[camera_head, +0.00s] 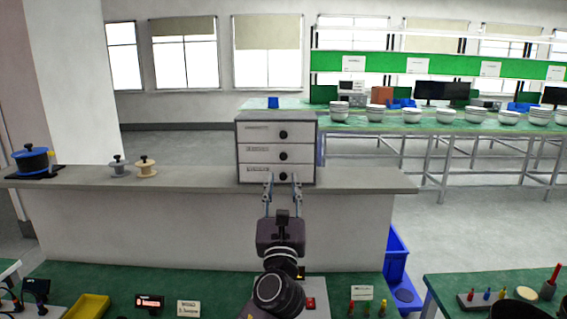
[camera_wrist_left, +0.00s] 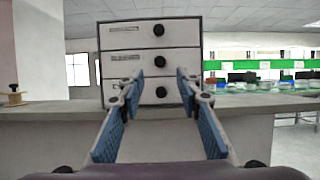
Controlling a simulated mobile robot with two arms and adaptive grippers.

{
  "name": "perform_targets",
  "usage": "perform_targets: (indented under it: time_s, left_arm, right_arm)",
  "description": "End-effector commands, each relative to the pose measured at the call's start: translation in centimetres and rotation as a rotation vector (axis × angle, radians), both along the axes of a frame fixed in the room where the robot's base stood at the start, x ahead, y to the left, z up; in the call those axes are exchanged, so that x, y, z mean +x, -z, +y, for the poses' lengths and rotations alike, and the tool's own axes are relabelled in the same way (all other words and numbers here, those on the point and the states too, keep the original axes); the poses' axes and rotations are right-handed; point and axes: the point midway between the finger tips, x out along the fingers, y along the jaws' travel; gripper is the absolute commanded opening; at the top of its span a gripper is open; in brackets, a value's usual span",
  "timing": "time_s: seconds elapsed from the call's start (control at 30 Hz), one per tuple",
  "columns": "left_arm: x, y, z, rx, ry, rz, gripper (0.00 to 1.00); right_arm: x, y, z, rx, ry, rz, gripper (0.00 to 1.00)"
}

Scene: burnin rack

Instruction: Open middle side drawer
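A small white cabinet with a dark frame and three drawers stands on the grey counter; its middle side drawer (camera_head: 268,154) has a round black knob (camera_head: 283,156) and is shut. In the left wrist view the middle drawer (camera_wrist_left: 125,63) shows above and between the fingers, its knob (camera_wrist_left: 160,61) unobstructed. My left gripper (camera_head: 282,180) is open and empty in front of the cabinet, its fingertips at about the height of the bottom drawer. It also shows in the left wrist view (camera_wrist_left: 157,90), fingers spread with the bottom knob between them in the picture. My right gripper is not in view.
The grey counter (camera_head: 200,180) supports the cabinet. Two spools (camera_head: 146,168) and a blue pot-like item (camera_head: 32,158) stand to the left. A green workbench (camera_head: 220,275) lies in front, below the arm.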

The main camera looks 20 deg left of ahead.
Motion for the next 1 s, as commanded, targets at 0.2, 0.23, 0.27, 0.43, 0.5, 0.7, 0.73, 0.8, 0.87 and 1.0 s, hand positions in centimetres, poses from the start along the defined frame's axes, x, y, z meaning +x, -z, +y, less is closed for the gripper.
perform_targets:
  time_s: [0.2,0.23,0.27,0.43,0.5,0.7,0.73,0.8,0.87,1.0]
  left_arm:
    - [1.9,-1.3,0.4,0.019,-0.006,-0.003,0.32]
    - [2.3,-1.5,0.5,0.02,-0.005,-0.002,0.32]
    - [2.7,-1.7,0.6,0.019,-0.005,-0.002,0.32]
    - [4.9,-2.6,1.3,0.015,-0.005,-0.001,0.32]
    - [5.6,-2.8,1.5,0.015,-0.005,-0.002,0.32]
    - [6.8,-3.1,1.9,0.013,-0.004,0.0,0.32]
    - [6.8,-3.2,1.9,0.013,-0.004,0.0,0.32]
    - [6.9,-3.2,1.9,0.013,-0.004,0.0,0.32]
    - [6.9,-3.2,1.9,0.013,-0.004,0.0,0.32]
    - [6.9,-3.2,1.9,0.013,-0.004,0.0,0.32]
  right_arm:
    - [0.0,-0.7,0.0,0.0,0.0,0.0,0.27]
    - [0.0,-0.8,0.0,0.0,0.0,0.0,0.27]
    - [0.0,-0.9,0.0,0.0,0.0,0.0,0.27]
    - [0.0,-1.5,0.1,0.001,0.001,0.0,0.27]
    - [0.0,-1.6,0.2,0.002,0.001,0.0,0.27]
    - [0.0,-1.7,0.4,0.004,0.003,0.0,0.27]
    - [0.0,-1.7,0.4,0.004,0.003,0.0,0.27]
    - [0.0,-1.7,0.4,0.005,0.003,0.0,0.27]
    - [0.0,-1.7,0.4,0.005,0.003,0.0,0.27]
    - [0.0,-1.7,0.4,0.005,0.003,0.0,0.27]
